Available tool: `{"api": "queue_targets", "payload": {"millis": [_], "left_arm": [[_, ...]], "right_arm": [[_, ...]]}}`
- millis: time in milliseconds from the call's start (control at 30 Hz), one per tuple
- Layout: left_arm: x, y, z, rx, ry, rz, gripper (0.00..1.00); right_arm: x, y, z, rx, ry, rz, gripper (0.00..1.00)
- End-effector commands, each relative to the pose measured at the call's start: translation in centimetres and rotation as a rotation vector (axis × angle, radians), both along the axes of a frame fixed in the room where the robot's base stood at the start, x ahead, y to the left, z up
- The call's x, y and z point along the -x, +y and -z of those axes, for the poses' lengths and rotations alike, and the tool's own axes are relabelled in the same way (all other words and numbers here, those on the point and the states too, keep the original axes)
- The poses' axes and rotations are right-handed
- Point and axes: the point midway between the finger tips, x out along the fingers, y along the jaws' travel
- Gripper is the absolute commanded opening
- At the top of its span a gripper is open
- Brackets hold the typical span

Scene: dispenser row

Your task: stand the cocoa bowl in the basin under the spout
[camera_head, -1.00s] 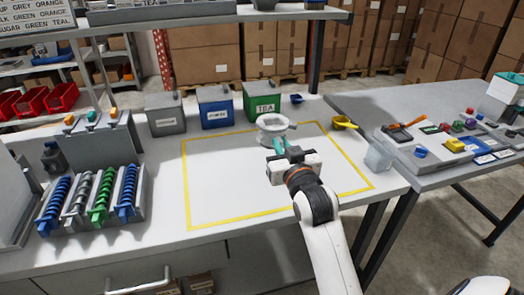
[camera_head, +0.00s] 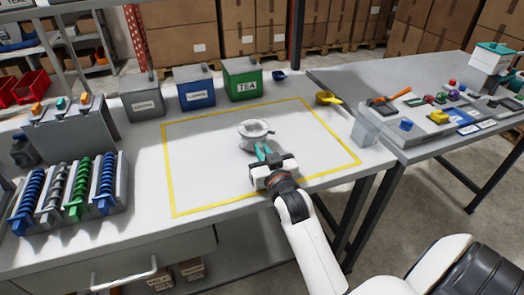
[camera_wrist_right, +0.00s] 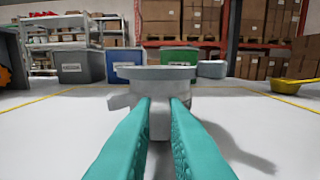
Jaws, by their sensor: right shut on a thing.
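A pale grey-white bowl (camera_head: 254,130) with a wide rim is within the yellow-outlined area of the white table. I see no label on it, and I cannot tell whether its base touches the table. My right gripper (camera_head: 262,153) is on its near side, with teal fingers shut on a part below the rim. In the right wrist view the bowl (camera_wrist_right: 160,75) is upright between the fingertips (camera_wrist_right: 160,108). At the left stands a grey dispenser unit (camera_head: 68,135) with orange and teal tops. I cannot make out a basin or spout clearly. My left gripper is out of view.
Grey (camera_head: 143,98), blue (camera_head: 196,90) and green TEA (camera_head: 242,80) bins line the table's back. Coloured coils (camera_head: 75,195) stand at the left. A yellow scoop (camera_head: 327,98) and clear container (camera_head: 366,127) are at the right. The left of the outlined area is clear.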

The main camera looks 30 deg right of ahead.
Motion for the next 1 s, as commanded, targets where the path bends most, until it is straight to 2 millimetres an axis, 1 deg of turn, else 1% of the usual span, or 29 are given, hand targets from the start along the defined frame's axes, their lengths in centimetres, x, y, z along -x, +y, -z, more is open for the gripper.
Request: {"api": "queue_targets", "payload": {"millis": [167, 267, 300, 400, 667, 733, 767, 867, 1000], "left_arm": [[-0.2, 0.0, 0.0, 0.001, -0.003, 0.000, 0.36], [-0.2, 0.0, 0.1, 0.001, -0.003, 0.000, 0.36], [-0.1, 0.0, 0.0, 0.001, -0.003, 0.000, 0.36], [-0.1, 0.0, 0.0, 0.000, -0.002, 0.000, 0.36], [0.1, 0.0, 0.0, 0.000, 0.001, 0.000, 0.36], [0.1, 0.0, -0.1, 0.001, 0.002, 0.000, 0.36], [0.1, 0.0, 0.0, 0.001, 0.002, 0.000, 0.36], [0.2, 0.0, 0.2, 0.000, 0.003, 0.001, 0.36], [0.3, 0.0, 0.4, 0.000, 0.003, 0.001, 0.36]], "right_arm": [[0.0, 0.0, -0.1, 0.000, -0.001, 0.000, 0.00], [0.0, 0.0, 0.3, -0.001, 0.000, 0.000, 0.00], [0.0, 0.0, 0.2, 0.000, 0.000, 0.000, 0.18], [0.0, 0.0, 0.2, 0.000, 0.000, 0.000, 0.34], [0.0, 0.0, 0.1, -0.001, 0.000, 0.000, 0.34], [0.0, 0.0, -0.2, 0.000, -0.002, 0.000, 0.34], [0.2, 0.1, -0.1, -0.001, 0.000, 0.000, 0.34], [1.5, 0.4, 0.1, -0.001, 0.001, 0.000, 0.34], [4.3, 1.1, 0.2, -0.001, 0.003, 0.000, 0.34]]}}
